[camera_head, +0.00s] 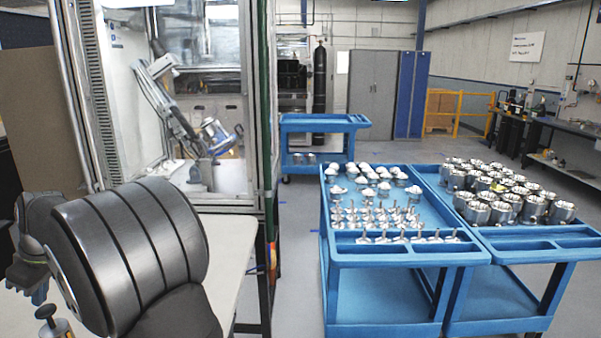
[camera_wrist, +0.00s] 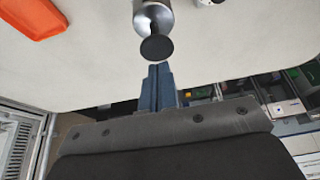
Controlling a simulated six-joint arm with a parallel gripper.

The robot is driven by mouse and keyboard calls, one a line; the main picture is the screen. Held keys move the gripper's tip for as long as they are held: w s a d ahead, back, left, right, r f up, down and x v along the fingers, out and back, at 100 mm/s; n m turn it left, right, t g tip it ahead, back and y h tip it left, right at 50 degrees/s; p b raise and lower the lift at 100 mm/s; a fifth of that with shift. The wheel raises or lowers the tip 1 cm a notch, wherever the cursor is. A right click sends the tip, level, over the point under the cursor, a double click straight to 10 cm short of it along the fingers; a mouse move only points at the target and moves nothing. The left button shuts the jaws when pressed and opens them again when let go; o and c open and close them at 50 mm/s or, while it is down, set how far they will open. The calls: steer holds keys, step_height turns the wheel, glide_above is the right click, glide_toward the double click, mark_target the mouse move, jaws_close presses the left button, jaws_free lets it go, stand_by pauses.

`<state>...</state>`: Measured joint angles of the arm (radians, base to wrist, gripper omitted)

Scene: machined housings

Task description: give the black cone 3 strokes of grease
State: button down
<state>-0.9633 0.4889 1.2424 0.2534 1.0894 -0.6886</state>
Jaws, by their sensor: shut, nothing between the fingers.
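My gripper (camera_wrist: 158,68) shows in the wrist view with its blue fingers together and nothing between them. A silver part with a round black end (camera_wrist: 156,47) is just beyond the fingertips; I cannot tell whether they touch. In the head view my gripper's blue fingers (camera_head: 40,293) are at the lower left, partly hidden by my arm. A dark-knobbed part with a yellowish and metal body (camera_head: 55,327) stands below them, cut off by the frame edge. I cannot make out a black cone or any grease for certain.
An orange object (camera_wrist: 36,18) lies on the pale table (camera_wrist: 90,70), with free surface between it and the silver part. A glazed machine enclosure (camera_head: 205,180) stands behind the table. Blue carts (camera_head: 400,255) at the right carry several metal parts.

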mark_target(46, 309)
steer(key=shift+f, duration=0.15)
steer(key=shift+f, duration=1.7)
steer(key=shift+r, duration=1.85)
steer(key=shift+f, duration=0.1)
steer(key=shift+f, duration=1.8)
steer(key=shift+r, duration=1.9)
